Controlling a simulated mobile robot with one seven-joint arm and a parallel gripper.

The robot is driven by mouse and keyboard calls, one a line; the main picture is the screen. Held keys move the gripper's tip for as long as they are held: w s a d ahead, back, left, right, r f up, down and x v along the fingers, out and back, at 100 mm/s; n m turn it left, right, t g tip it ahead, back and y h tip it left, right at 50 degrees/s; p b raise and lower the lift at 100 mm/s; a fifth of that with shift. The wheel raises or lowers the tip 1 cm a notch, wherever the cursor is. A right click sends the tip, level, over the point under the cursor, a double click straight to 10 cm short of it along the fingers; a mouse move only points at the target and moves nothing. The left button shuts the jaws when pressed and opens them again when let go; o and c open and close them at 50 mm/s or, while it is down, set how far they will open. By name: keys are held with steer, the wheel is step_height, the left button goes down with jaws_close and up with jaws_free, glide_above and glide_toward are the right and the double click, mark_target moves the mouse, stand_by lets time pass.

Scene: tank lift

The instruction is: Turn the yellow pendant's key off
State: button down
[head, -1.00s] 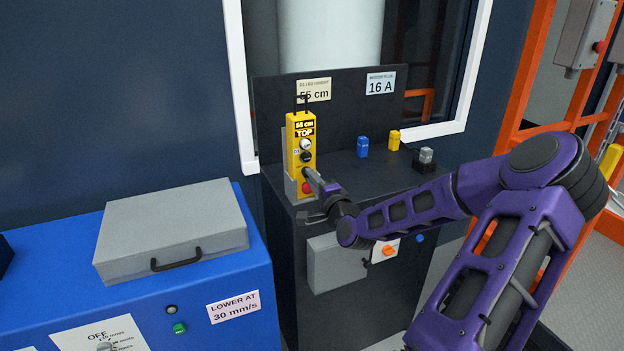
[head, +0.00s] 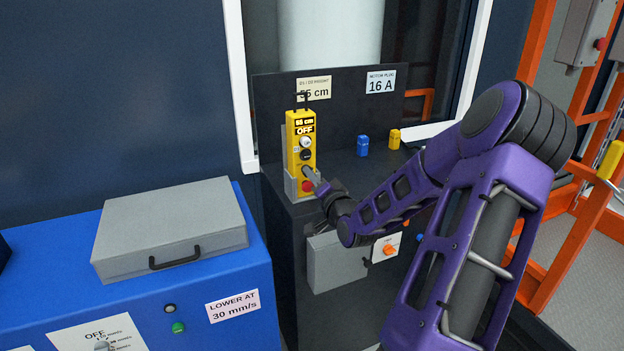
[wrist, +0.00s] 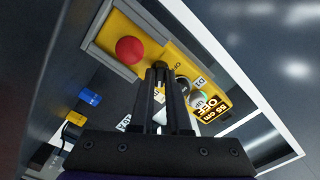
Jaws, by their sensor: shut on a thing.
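The yellow pendant (head: 298,130) stands upright in a grey holder at the left front corner of the dark cabinet. Its display reads OFF, and in the wrist view the display (wrist: 211,108) reads 55 cm and OFF. A red button (wrist: 130,50) sits low on the pendant, with knobs between it and the display. My gripper (head: 311,174) is at the pendant's face, just above the red button. In the wrist view my fingers (wrist: 160,68) are closed together on the key, which they hide almost entirely.
A blue plug (head: 363,146) and a yellow plug (head: 394,139) stand on the cabinet top (head: 340,172). A grey case (head: 170,230) lies on the blue console (head: 235,280) at left. Orange framing (head: 530,60) stands at right.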

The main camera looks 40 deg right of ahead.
steer(key=n, duration=1)
steer(key=shift+n, duration=0.3)
stand_by(0.4)
steer(key=c, duration=1.2)
jaws_free()
steer(key=shift+o, duration=0.2)
steer(key=p+v, duration=1.1)
steer(key=v, duration=0.6)
steer(key=shift+s+a, duration=0.15)
